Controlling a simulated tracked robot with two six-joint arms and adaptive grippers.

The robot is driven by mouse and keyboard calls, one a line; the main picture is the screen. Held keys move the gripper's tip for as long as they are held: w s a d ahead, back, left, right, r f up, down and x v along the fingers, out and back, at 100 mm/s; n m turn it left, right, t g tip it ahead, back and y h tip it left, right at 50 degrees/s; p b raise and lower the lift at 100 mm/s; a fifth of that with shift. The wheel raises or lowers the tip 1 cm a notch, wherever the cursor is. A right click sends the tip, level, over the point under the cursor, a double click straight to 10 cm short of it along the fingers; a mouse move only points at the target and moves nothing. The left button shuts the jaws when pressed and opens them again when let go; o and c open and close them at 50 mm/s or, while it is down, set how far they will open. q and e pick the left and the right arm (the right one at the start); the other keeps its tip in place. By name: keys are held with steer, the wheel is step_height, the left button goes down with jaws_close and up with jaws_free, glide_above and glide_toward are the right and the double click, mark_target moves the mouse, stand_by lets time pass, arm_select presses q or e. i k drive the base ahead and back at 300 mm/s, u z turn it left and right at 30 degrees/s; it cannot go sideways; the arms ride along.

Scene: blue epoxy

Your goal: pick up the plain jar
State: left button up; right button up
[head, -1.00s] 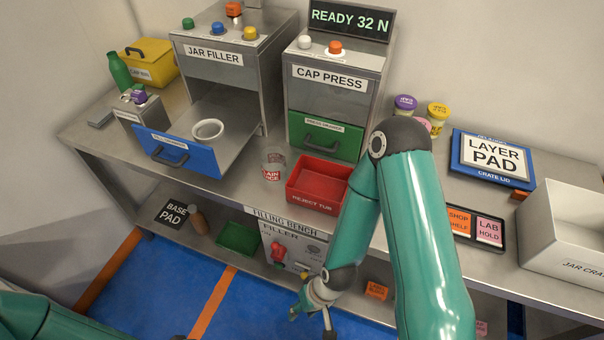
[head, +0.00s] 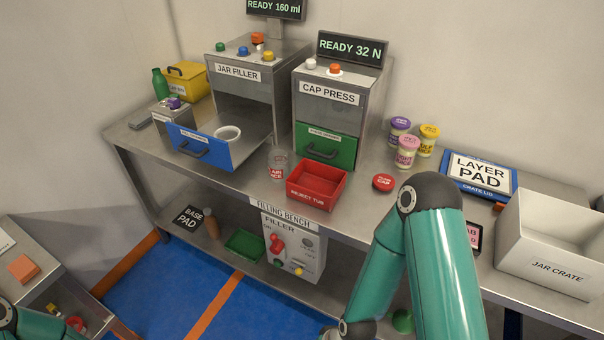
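The plain jar (head: 277,163) is a clear, open-looking glass with a red and white label, of which "AIN" can be read. It stands upright on the bench top, left of the red reject tub (head: 318,185) and in front of the cap press (head: 325,115). No gripper is at it. My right arm crosses the lower right, in front of the bench, and its gripper is below the picture edge. Only a bit of my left arm shows in the bottom left corner; its gripper is out of view.
The jar filler's blue chamber door (head: 204,147) is open beside a white ring (head: 228,134). A red cap (head: 383,181), several capped jars (head: 407,152), a layer pad (head: 479,176) and the jar crate (head: 546,262) lie to the right. A side shelf (head: 40,262) stands left.

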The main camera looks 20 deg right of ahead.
mark_target(279, 166)
steer(key=u, duration=0.2)
steer(key=i, duration=0.9)
steer(key=z, duration=0.1)
